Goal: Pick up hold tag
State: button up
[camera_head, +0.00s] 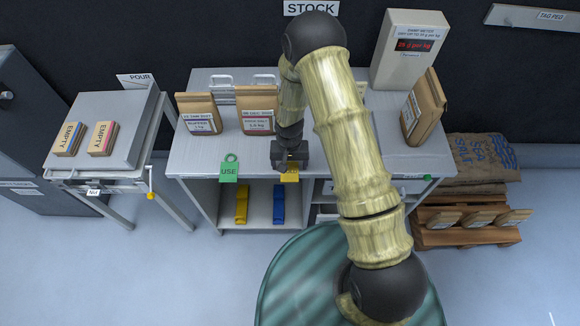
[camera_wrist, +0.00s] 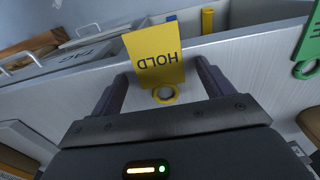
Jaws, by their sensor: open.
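The yellow hold tag (camera_wrist: 155,55) has a ring at one end and hangs at the front edge of the white bench. In the wrist view it lies between the two fingers of my gripper (camera_wrist: 155,88), which are open with a gap on both sides of the tag. In the head view the tag (camera_head: 290,177) shows as a small yellow patch just under my gripper (camera_head: 291,165), partly hidden by it.
A green USE tag (camera_head: 229,171) hangs to the left on the same edge. Paper bags (camera_head: 257,110) stand on the bench (camera_head: 200,160). Yellow and blue scoops (camera_head: 279,204) sit on the shelf below. A meter box (camera_head: 409,50) stands at the back right.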

aim_at(289, 168)
jog(key=shift+f, duration=0.1)
dwell(0.6)
jog(key=shift+s, duration=0.1)
jog(key=c, duration=1.1)
jog(key=shift+o, duration=0.2)
notch_tip(289, 168, up, 10)
jog(key=b, duration=0.2)
